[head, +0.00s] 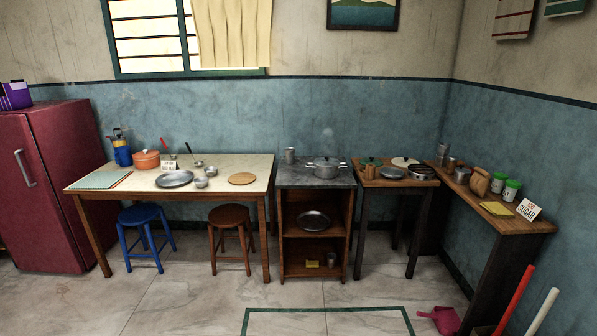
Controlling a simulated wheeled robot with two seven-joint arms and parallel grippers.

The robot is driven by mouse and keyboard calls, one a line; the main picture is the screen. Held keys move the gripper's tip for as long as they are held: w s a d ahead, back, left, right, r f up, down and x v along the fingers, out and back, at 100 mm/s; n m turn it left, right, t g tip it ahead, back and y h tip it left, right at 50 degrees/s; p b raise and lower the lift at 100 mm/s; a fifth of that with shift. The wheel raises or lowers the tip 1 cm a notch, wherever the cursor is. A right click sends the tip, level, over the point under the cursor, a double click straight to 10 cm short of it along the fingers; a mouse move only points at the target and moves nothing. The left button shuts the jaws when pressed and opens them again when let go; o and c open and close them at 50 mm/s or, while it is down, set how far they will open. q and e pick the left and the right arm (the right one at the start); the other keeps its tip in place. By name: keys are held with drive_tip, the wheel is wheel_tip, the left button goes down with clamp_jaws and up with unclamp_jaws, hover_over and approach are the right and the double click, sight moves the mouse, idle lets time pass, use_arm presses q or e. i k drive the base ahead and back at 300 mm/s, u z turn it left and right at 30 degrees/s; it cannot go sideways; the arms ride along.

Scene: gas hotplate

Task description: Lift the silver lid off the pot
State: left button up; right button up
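A silver pot (326,172) stands on the grey stone top of the small cabinet in the middle of the back wall. A silver lid (326,161) sits on the pot, and a faint wisp of steam shows above it. The pot has a side handle at each side. Neither of my grippers shows in the head view. The pot is far from the camera, so fine detail of the lid's knob is hard to tell.
A metal cup (289,156) stands left of the pot. A wooden table (215,182) with dishes is at left, with two stools before it. A side table (395,182) with pans and lids adjoins at right. The floor (200,295) in front is mostly clear.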

sight(337, 162)
drive_tip(key=i, duration=3.3)
drive_tip(key=z, duration=1.9)
